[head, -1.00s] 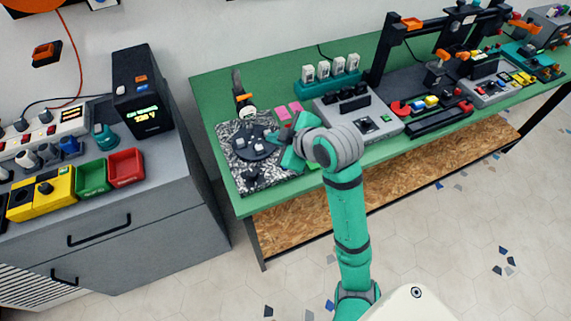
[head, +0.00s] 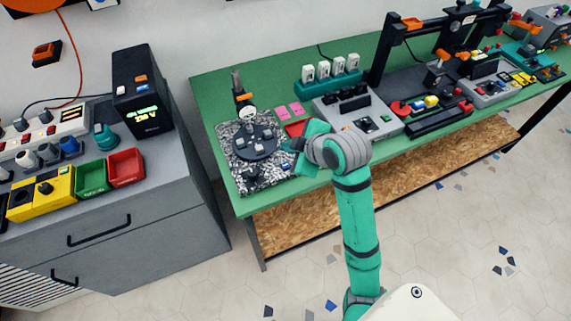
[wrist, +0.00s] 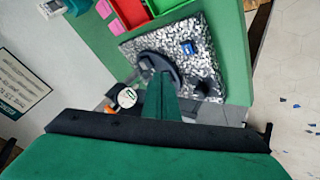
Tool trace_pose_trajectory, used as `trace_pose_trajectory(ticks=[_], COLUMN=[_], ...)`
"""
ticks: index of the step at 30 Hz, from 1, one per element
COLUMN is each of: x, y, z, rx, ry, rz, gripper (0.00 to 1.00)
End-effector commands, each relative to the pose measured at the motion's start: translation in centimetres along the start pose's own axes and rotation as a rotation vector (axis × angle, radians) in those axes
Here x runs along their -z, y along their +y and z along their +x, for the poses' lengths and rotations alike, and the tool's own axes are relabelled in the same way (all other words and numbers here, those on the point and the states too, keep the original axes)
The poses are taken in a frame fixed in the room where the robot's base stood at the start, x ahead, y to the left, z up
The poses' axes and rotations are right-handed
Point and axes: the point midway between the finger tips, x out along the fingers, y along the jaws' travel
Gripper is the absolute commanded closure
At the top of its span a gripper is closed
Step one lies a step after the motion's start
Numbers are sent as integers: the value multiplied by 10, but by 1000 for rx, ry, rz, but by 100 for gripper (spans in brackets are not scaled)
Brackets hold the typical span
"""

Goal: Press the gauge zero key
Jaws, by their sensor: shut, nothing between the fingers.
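The gauge (head: 248,113) has a round white dial on a dark upright stand at the back of a speckled stone plate (head: 229,131). Its dial also shows in the wrist view (wrist: 127,97), left of my fingers. A dark round table (head: 250,153) with small grey blocks sits on the plate. A small blue piece (wrist: 189,48) lies on the plate in the wrist view. I cannot make out which part is the zero key. My gripper (head: 287,146) is shut and empty, above the plate's right side in the head view. In the wrist view its fingers (wrist: 161,80) overlap the round table.
A red tray (head: 294,128) and pink pads (head: 290,109) lie right of and behind the plate. A grey control box (head: 360,113) and a teal rack (head: 331,82) stand further right. A grey cabinet (head: 160,220) stands left, across a gap.

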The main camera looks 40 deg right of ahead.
Motion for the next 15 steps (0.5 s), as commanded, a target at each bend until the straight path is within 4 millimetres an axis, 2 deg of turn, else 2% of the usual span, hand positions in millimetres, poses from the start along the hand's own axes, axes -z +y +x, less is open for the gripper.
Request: trace_pose_trajectory(ticks=[7, 15], x=[-16, -26], y=[-16, -26], z=[22, 36], rx=[1, 0], ry=[1, 0], rz=[5, 2], gripper=[100, 100])
